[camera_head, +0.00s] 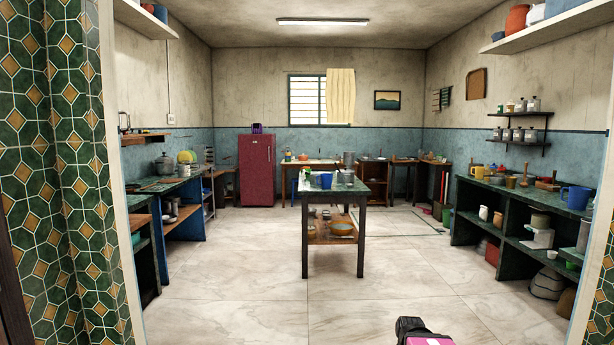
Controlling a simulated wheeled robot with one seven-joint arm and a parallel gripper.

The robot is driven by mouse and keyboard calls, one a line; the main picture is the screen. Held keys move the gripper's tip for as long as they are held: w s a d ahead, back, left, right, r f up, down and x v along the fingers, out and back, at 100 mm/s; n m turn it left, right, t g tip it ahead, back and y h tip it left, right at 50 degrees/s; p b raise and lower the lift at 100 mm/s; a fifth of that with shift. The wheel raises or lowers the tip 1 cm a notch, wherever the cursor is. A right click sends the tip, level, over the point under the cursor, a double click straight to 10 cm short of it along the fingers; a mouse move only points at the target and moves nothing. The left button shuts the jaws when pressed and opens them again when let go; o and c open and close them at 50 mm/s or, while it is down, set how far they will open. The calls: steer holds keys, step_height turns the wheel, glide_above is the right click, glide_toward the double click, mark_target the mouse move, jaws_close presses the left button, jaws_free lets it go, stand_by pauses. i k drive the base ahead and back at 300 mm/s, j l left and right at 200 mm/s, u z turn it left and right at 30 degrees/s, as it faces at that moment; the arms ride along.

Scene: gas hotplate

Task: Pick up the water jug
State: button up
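A blue jug-like vessel with a handle (577,197) stands upright on the right-hand counter, near its front end. It may be the water jug; I cannot be sure from here. Another blue vessel (326,180) stands on the central table, beside a grey metal container (346,177). A black and pink part of my own arm shows at the bottom edge, right of centre. No gripper fingers can be made out, and nothing is seen held. All the vessels are well away from this part.
I look through a doorway between patterned green curtains. The central table (318,196) stands mid-room with open floor (240,270) around it. Counters line the left (165,185) and right (520,192) walls. A red fridge (256,170) stands at the back.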

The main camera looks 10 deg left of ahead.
mark_target(327, 178)
steer(key=i+j+u, duration=0.3)
steer(key=i+u, duration=0.3)
steer(key=i, duration=0.25)
steer(key=i+j+u, duration=0.1)
steer(key=i+u, duration=0.2)
steer(key=i, duration=2)
steer(key=i+j+z, duration=0.15)
steer(key=i, duration=1)
steer(key=i+j+z, duration=0.2)
steer(key=i+z, duration=0.3)
steer(key=i+j+z, duration=0.45)
steer(key=i, duration=0.15)
